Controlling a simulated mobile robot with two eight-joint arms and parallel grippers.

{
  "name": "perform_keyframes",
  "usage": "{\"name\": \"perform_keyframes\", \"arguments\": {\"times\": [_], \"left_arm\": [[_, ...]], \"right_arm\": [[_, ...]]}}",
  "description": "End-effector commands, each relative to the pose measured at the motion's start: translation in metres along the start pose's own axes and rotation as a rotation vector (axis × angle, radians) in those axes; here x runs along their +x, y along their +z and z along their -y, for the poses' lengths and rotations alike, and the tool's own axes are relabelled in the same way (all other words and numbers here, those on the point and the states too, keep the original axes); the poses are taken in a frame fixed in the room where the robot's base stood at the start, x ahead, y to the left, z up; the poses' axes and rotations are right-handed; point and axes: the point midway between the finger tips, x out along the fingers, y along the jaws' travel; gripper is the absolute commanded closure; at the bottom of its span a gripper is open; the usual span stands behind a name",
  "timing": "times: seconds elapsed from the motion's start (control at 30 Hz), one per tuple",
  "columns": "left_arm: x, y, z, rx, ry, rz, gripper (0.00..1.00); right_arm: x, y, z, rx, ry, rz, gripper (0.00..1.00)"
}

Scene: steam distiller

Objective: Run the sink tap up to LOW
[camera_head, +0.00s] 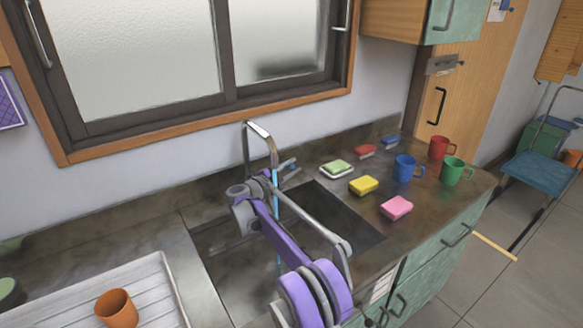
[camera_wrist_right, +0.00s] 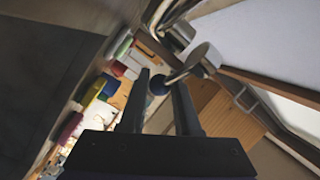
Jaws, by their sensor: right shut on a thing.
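The chrome sink tap (camera_head: 262,133) stands at the back of the dark sink (camera_head: 345,222), its spout bent forward and down. A thin light-blue stream (camera_head: 276,186) runs down from the spout, partly behind my purple right arm. The tap lever (camera_head: 289,166) sticks out to the right near the tap's base. In the right wrist view the lever (camera_wrist_right: 183,73) ends in a dark blue knob (camera_wrist_right: 159,85) between the two fingers. My right gripper (camera_head: 276,174) is shut on this lever end; its fingers also show in the wrist view (camera_wrist_right: 160,92). My left gripper is not in view.
Right of the sink lie a green sponge (camera_head: 337,166) on a dish, a yellow sponge (camera_head: 363,185) and a pink sponge (camera_head: 396,207). A blue mug (camera_head: 404,168), green mug (camera_head: 452,171) and red mug (camera_head: 439,147) stand beyond. An orange cup (camera_head: 117,309) is on the drainer (camera_head: 158,275).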

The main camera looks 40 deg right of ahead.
Motion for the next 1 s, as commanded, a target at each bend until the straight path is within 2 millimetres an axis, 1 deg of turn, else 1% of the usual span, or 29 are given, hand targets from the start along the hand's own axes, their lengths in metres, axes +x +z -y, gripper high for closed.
{"name": "perform_keyframes", "arguments": {"times": [0.3, 0.33, 0.47, 0.5, 0.8, 0.87, 0.97, 1.0], "left_arm": [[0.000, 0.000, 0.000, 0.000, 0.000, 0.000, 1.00], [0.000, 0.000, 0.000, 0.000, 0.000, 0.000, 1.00], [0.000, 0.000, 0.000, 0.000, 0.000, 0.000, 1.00], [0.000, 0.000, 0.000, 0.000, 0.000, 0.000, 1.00], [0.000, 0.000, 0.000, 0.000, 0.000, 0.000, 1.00], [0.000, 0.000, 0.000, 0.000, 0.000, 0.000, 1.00], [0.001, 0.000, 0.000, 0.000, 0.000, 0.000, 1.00], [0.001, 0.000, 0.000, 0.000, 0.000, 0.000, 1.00]], "right_arm": [[0.000, 0.000, 0.000, 0.000, 0.000, 0.000, 1.00], [0.000, 0.000, 0.000, 0.000, 0.000, 0.000, 0.64], [0.000, 0.000, 0.000, 0.000, 0.000, 0.000, 0.40], [0.000, 0.000, 0.000, 0.000, 0.000, 0.000, 0.38], [-0.002, 0.000, 0.000, 0.000, -0.001, 0.000, 0.38], [-0.006, 0.000, 0.000, 0.000, -0.001, 0.001, 0.38], [-0.021, 0.001, 0.000, 0.000, -0.002, 0.002, 0.38], [-0.029, 0.001, 0.001, 0.000, -0.002, 0.003, 0.38]]}}
